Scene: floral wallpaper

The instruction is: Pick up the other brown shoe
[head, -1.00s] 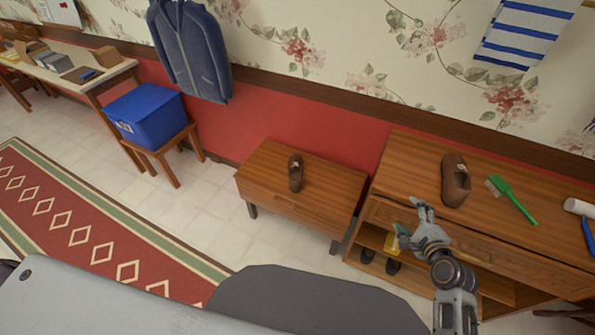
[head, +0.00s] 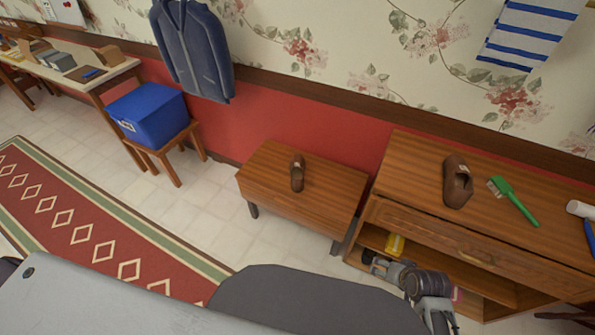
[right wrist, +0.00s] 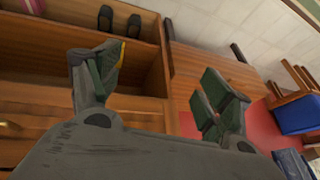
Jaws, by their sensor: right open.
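One brown shoe (head: 297,172) rests on the low wooden bench (head: 265,165) in the middle of the head view. Another brown shoe (head: 457,182) rests on top of the wooden cabinet (head: 415,165) at the right. My right gripper (head: 382,266) is in front of the cabinet's open lower shelf, below and to the right of the bench. It is empty, and its fingers stand apart in the right wrist view (right wrist: 160,85). Neither brown shoe can be made out in that view. My left gripper is not in view.
A green brush (head: 514,200) lies right of the cabinet-top shoe. A yellow item (head: 395,244) is on the lower shelf; dark shoes (right wrist: 105,18) show there in the wrist view. A blue box (head: 150,115) sits on a stool. Bare floor lies left of the bench.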

